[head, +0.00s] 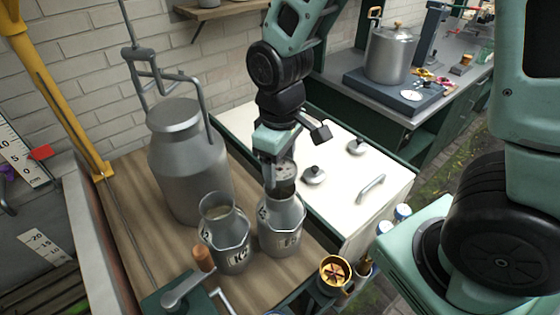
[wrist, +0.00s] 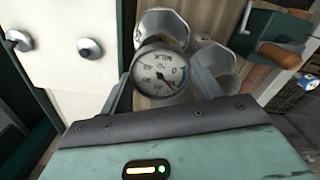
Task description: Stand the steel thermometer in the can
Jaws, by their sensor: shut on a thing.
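My gripper (head: 282,178) is shut on the steel thermometer, whose round white dial (wrist: 160,73) faces the wrist camera between the two fingers. In the head view my gripper is directly above the mouth of the right-hand small steel can (head: 283,228). That can shows just behind the dial in the wrist view (wrist: 163,22). A second small steel can (head: 229,240) with a dark letter stands close beside it on the left. The thermometer's stem is hidden, so I cannot tell whether its tip is inside the can.
A large lidded steel churn (head: 187,165) stands behind the cans on the wooden top (head: 135,215). A hand crank (head: 187,285) is at the front left. A white chest (head: 335,190) with knobs is on the right. A brass-coloured cup (head: 335,272) is at the front.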

